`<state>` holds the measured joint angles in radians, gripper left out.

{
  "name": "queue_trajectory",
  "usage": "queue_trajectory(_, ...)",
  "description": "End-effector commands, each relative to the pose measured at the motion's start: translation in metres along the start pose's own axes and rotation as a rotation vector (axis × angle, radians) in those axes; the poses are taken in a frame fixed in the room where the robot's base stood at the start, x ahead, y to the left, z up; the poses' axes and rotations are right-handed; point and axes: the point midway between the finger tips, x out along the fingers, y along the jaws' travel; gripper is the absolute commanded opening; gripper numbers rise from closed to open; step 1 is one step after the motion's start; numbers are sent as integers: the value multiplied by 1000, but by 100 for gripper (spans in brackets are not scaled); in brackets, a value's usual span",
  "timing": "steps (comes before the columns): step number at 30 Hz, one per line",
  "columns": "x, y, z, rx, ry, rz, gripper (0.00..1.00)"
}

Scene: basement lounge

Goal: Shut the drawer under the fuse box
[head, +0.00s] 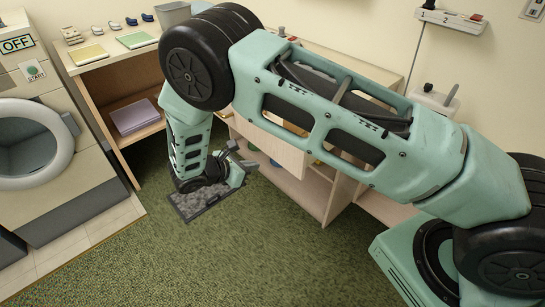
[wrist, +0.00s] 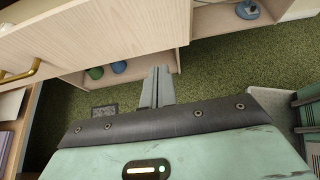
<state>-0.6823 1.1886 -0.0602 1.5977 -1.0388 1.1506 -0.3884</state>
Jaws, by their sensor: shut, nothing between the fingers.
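A pale wooden drawer (head: 272,148) juts out from the counter in the head view, partly hidden behind my arm. In the wrist view its wooden front (wrist: 110,28) fills the upper left, with a brass handle (wrist: 22,74) at the left edge. My gripper (head: 245,162) is low in front of the counter, left of the drawer in the head view. In the wrist view its fingers (wrist: 157,86) are together, empty, and close below the wood; I cannot tell if they touch it. I cannot make out which wall fitting is the fuse box.
Open shelves below hold a green ball (wrist: 95,72) and a blue ball (wrist: 118,67). A desk (head: 110,48) with coloured pads stands left, beside a washer-like machine (head: 35,145). A switch strip (head: 450,18) is on the wall.

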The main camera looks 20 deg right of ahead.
Motion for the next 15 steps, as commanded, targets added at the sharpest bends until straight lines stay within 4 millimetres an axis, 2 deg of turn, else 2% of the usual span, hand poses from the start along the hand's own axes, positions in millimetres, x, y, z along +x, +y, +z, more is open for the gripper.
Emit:
queue_trajectory(5, 20, -1, 1, -1, -2, -3, 0)
queue_trajectory(15, 89, -2, 2, 1, -1, -6, 0)
